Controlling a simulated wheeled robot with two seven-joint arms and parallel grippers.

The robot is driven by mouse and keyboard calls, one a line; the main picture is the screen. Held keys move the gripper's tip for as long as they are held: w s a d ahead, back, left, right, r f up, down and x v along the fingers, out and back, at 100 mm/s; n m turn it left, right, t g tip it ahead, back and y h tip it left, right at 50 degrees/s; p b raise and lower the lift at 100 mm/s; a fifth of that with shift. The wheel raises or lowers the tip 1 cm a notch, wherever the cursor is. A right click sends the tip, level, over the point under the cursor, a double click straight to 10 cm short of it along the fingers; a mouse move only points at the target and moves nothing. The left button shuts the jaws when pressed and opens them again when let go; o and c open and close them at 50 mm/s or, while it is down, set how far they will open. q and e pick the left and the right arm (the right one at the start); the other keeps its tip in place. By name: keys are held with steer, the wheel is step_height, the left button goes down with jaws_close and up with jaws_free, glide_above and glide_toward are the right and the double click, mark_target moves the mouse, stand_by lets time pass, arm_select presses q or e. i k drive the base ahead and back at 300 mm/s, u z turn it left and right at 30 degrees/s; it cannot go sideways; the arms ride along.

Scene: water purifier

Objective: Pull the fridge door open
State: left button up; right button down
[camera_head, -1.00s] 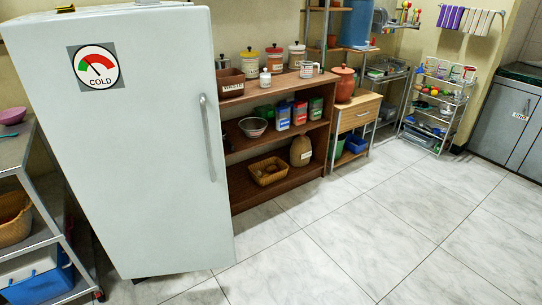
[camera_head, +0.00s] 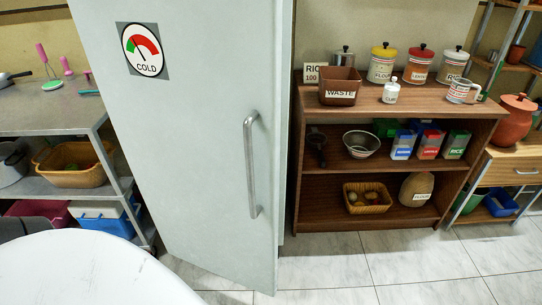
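The tall pale fridge door (camera_head: 195,130) fills the middle-left of the head view and bears a round COLD dial (camera_head: 143,50). It looks shut, with no gap showing along its right edge. Its upright grey bar handle (camera_head: 250,165) is near that right edge, at about mid-height in the picture. A narrow strip of the fridge's side (camera_head: 286,120) shows right of the door. Neither of my grippers is in view, and nothing touches the handle.
A brown wooden shelf (camera_head: 375,112) with jars, a WASTE box (camera_head: 340,87) and baskets stands right of the fridge. A metal rack (camera_head: 40,112) with a basket (camera_head: 75,165) stands to the left. The tiled floor (camera_head: 400,265) in front of the shelf is clear.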

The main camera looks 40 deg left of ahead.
mark_target(190, 90)
steer(key=u, duration=1)
steer(key=i, duration=0.9)
steer(key=u, duration=1)
